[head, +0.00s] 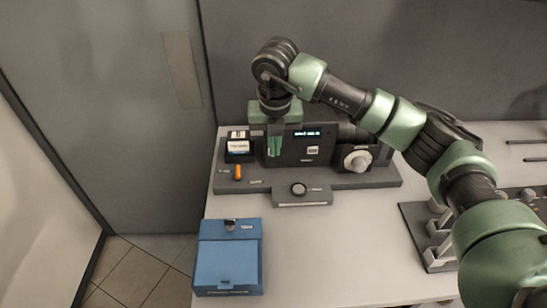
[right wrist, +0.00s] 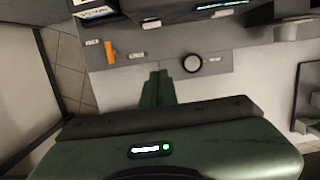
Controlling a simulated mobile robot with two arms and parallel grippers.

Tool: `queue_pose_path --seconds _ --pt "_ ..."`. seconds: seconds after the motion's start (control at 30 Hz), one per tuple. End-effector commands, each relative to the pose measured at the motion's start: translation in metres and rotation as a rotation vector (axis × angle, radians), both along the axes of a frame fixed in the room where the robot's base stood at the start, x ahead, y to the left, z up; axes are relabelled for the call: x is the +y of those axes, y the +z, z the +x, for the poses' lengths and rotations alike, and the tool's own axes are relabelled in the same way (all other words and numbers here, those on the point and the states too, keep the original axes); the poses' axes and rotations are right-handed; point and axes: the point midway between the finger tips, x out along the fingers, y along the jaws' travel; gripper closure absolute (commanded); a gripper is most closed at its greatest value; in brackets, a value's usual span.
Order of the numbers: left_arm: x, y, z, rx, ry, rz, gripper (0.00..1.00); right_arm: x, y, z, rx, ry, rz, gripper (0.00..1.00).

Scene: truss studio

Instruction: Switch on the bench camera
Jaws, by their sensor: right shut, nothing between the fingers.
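A dark device that looks like the bench camera (head: 298,156) stands on a grey base plate (head: 375,178) at the back of the bench. Its small display (head: 307,133) is lit green; the display also shows at the top of the right wrist view (right wrist: 222,5). A pale round knob (head: 357,160) sits at its right.
A blue box (head: 229,258) stands at the bench's front left. A dark tray with grey holders (head: 432,240) lies at the right, partly behind my right arm. The bench middle (head: 330,250) is clear. A grey wall is close behind.

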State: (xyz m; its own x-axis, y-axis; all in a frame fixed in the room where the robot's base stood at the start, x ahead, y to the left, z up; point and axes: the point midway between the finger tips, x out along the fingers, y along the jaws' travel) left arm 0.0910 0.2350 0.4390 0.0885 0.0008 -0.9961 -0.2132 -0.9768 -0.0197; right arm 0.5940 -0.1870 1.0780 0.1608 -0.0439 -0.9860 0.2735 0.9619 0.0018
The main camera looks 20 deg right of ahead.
Motion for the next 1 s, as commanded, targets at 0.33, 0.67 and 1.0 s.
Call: queue_pose_path --seconds 0.33,0.67,1.0 --pt "-0.004 -0.01 0.001 -0.004 0.001 -0.006 0.65 0.003 0.029 -0.011 0.0 0.001 0.0 1.0" --pt "-0.002 -0.01 -0.004 0.005 0.001 -0.003 0.65 0.003 0.03 -0.011 0.0 0.001 0.0 1.0" --pt "0.0 0.031 -0.003 0.003 0.0 0.0 0.65 0.003 0.071 -0.011 0.0 0.001 0.0 1.0"
